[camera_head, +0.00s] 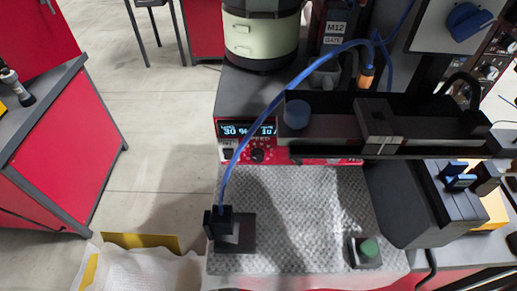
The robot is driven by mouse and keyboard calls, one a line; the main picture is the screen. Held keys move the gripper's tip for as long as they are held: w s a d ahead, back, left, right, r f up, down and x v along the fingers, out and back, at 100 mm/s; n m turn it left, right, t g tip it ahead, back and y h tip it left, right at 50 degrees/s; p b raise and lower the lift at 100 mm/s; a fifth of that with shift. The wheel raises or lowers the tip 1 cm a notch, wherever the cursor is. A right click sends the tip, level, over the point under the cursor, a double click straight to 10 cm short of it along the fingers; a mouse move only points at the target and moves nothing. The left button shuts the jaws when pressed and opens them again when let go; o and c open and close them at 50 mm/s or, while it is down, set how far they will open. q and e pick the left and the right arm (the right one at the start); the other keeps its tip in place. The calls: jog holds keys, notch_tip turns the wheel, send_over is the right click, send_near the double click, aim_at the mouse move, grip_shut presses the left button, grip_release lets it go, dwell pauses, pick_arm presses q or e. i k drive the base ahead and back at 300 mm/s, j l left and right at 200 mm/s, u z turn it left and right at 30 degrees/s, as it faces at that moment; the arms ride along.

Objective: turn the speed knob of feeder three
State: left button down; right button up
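The feeder's controller has a red front panel (291,150) below the bowl. Its lit display (248,129) reads about 30 % and 10. A small dark round knob (257,156) sits on the panel under the display; its pointer is too small to read. The black rail hides part of the panel to the right. I cannot read a feeder number. I cannot make out either of my grippers in this view.
A pale green bowl (261,40) stands behind the controller. A black rail (430,140) crosses from the right. A blue cable (244,140) passes in front of the display to a black block (222,222) on the grey textured mat (300,215). A green button (369,248) is front right.

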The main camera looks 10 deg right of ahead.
aim_at(257, 155)
jog(key=j+z, duration=0.25)
jog(key=z, duration=0.15)
jog(key=i+j+z, duration=0.1)
jog(key=j+z, duration=0.3)
jog(key=k+l+u, duration=0.15)
jog(key=l, duration=0.25)
jog(key=k+l+u, duration=0.1)
jog(key=l, duration=0.25)
jog(key=k+l+u, duration=0.15)
jog(key=l, duration=0.2)
jog(key=k+l+u, duration=0.15)
jog(key=l, duration=0.2)
